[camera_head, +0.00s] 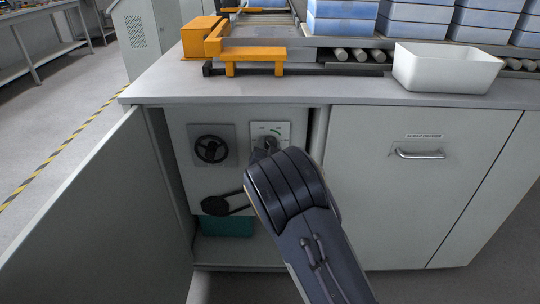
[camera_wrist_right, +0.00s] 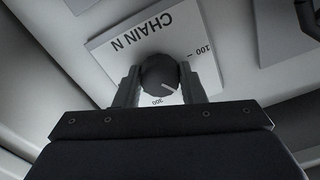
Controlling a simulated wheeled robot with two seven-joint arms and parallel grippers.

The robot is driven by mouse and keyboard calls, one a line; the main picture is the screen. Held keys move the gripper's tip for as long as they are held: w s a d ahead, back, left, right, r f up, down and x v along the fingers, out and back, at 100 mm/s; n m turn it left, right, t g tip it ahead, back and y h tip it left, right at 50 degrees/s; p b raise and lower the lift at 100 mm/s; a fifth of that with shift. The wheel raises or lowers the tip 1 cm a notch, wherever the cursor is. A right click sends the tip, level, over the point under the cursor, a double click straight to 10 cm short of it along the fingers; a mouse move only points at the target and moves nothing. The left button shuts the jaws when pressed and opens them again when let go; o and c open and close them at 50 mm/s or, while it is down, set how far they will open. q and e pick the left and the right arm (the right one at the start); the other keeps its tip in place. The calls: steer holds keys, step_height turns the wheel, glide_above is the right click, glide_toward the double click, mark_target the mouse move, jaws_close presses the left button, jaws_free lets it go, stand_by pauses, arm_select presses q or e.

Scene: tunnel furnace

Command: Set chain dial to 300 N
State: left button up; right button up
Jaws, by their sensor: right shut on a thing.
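The chain dial (camera_wrist_right: 158,72) is a dark round knob on a white plate (camera_wrist_right: 112,52) marked CHAIN N, with 100 and 300 labels; the plate appears upside down in the right wrist view. My right gripper (camera_wrist_right: 158,77) is shut on the knob, one finger on each side. In the head view the dial plate (camera_head: 281,129) is inside the open cabinet, and my right arm partly covers it. My left gripper is out of view.
An open cabinet door (camera_head: 95,215) stands to the left. A black handwheel (camera_head: 211,149) is left of the dial, with a belt and pulley (camera_head: 215,206) below. A white tray (camera_head: 446,68) sits on the counter above.

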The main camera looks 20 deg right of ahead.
steer(key=shift+a+m+b, duration=0.1)
steer(key=shift+m+b, duration=5.5)
steer(key=shift+m, duration=0.6)
steer(key=o, duration=1)
steer(key=shift+s, duration=0.1)
steer(key=shift+p+v, duration=0.95)
steer(key=shift+v, duration=2.85)
